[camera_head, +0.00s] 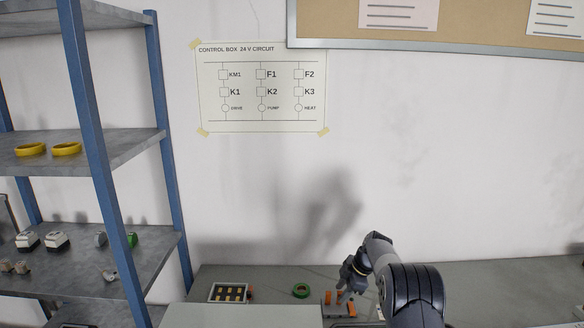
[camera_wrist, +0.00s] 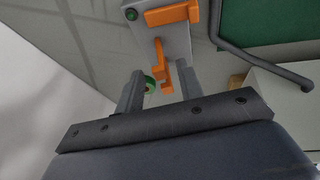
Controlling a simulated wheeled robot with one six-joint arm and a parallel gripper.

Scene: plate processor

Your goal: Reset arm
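My gripper (camera_head: 344,294) is low over the grey bench, near a small light-coloured block with orange parts (camera_head: 327,306). In the wrist view my gripper (camera_wrist: 158,80) has its two grey fingers spread apart. Beyond and between the fingers are an orange hooked part (camera_wrist: 162,68) on a light grey plate (camera_wrist: 176,42) and a small green round thing (camera_wrist: 149,84). I see nothing clamped between the fingers. My arm is bent down at the right of the head view and hides part of the bench.
The bench (camera_head: 470,275) runs along the white wall. A blue-framed shelf (camera_head: 95,160) stands at the left. In the wrist view a dark bent bar (camera_wrist: 255,62) is at the right.

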